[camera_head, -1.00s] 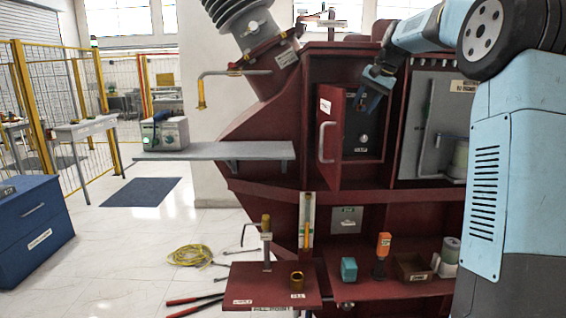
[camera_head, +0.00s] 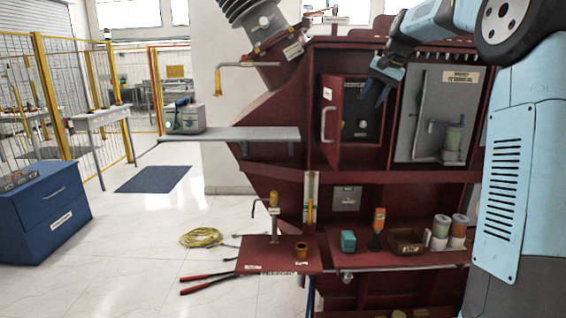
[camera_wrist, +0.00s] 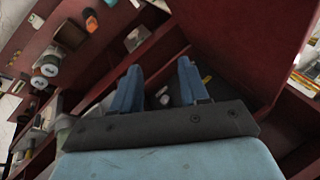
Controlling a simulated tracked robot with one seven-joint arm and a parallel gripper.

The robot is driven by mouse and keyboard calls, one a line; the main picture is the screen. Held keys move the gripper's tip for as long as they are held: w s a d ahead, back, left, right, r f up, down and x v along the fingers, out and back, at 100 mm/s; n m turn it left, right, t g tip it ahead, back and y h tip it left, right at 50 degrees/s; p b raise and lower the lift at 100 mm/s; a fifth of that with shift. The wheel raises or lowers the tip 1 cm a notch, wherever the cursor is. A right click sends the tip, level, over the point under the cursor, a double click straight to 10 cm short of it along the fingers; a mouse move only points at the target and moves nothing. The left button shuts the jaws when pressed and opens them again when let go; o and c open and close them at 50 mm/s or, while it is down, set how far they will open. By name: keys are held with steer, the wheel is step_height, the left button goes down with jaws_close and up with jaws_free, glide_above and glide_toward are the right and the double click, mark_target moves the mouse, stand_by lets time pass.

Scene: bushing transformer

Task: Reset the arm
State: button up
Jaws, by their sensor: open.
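My gripper (camera_head: 378,92) is open and empty in the head view. It hangs in front of the open compartment of the dark red transformer cabinet (camera_head: 270,118), just right of the swung-out red door (camera_head: 330,125). My blue arm reaches it from the upper right. In the wrist view my gripper's two blue fingers (camera_wrist: 160,92) stand apart with nothing held between them. Red cabinet walls surround them there. I cannot tell whether a finger touches the cabinet.
A grey shelf (camera_head: 225,134) juts left from the cabinet. A lower red shelf carries a teal box (camera_head: 348,241), an orange-topped tool (camera_head: 378,228) and a brown tray (camera_head: 405,243). A blue chest (camera_head: 42,212) stands at left. The floor between is mostly clear; a yellow cable (camera_head: 202,237) lies there.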

steer(key=s+a+f+n+h, duration=0.1)
steer(key=s+a, duration=0.2)
steer(key=s, duration=0.8)
steer(key=s+a+f+n+h, duration=0.1)
steer(key=s+a+f+h, duration=0.15)
steer(key=s, duration=0.85)
steer(key=s+d+f+n+t, duration=0.1)
steer(key=s+f, duration=0.5)
steer(key=s, duration=0.4)
steer(key=s+d+f+n, duration=0.1)
steer(key=s+f, duration=0.4)
steer(key=s, duration=0.6)
steer(key=shift+s+f+n+t, duration=0.15)
steer(key=shift+f+n+t, duration=0.2)
steer(key=shift+n+t, duration=0.05)
steer(key=shift+o, duration=0.2)
steer(key=shift+a, duration=0.1)
